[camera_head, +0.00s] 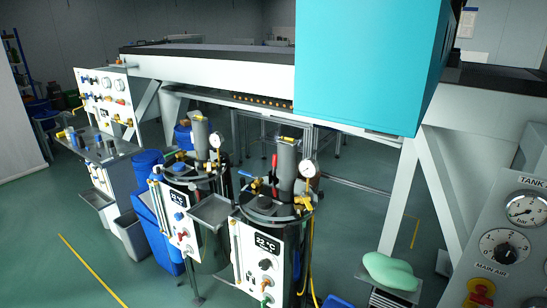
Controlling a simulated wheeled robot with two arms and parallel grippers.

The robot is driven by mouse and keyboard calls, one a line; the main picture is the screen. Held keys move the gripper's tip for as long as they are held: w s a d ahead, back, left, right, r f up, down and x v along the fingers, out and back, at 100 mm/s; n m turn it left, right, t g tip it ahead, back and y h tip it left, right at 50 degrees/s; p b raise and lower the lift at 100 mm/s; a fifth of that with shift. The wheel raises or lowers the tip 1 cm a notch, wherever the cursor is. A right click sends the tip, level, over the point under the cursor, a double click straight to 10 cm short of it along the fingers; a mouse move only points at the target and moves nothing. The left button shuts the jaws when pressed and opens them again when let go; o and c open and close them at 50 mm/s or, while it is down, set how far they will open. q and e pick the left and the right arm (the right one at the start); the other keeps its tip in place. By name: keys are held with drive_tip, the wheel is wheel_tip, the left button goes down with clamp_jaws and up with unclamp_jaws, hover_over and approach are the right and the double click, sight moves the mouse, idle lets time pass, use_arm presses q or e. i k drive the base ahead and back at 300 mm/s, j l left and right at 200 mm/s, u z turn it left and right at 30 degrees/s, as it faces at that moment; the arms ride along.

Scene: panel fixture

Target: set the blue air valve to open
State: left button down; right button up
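Several blue parts show, and I cannot tell which one is the air valve. A blue lever (246,174) sits at the left of the lid of the nearer tank (270,205), and its setting is too small to read. Another blue part (178,167) is on the lid of the tank behind it. A blue knob (179,216) is on that tank's white front panel. No label naming an air valve is legible beside them. Neither of my grippers is in view.
A grey panel (478,240) at the right carries a tank gauge (526,209), a "MAIN AIR" dial (504,246) and a red-and-yellow button (480,291). A white panel (105,95) stands far left. A turquoise box (365,65) hangs above. Green floor (75,215) is clear at left.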

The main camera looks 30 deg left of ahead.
sight(245, 173)
drive_tip(key=i+j+u, duration=0.35)
drive_tip(key=j, duration=0.2)
drive_tip(key=i+j+u, duration=0.4)
drive_tip(key=i, duration=0.15)
